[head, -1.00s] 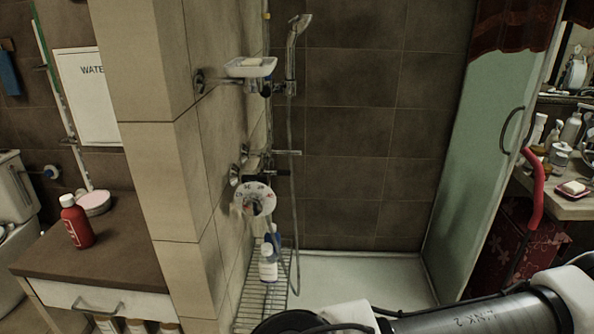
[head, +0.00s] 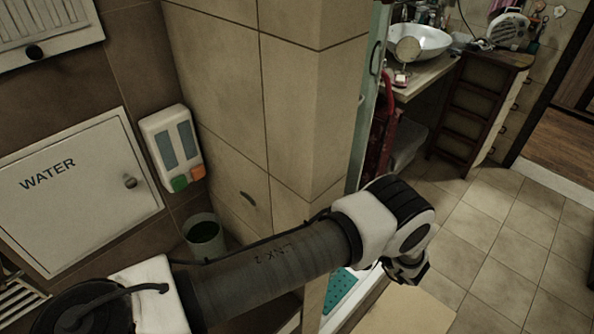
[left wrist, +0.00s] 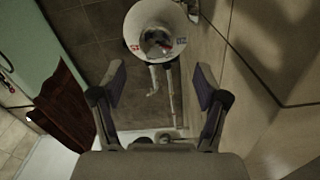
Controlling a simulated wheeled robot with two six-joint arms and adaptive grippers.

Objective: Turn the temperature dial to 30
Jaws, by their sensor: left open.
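The temperature dial (left wrist: 157,30) shows in the left wrist view as a white round disc with red and blue marks and a red part near its middle. It lies beyond the fingertips, at the top of the picture. My left gripper (left wrist: 160,83) is open, with nothing between its fingers; the dial is apart from them. The dial's numbers are too small to read. In the head view the dial is out of sight. My arm reaches from the lower left to the right there, and I cannot make out the gripper's fingers. My right gripper is not in view.
A tan tiled pillar (head: 310,95) stands beside my arm in the head view. Left of it are a white WATER hatch (head: 75,195), a soap dispenser (head: 172,148) and a grey bin (head: 205,238). Open tiled floor (head: 500,250) lies to the right, before a basin counter (head: 425,78).

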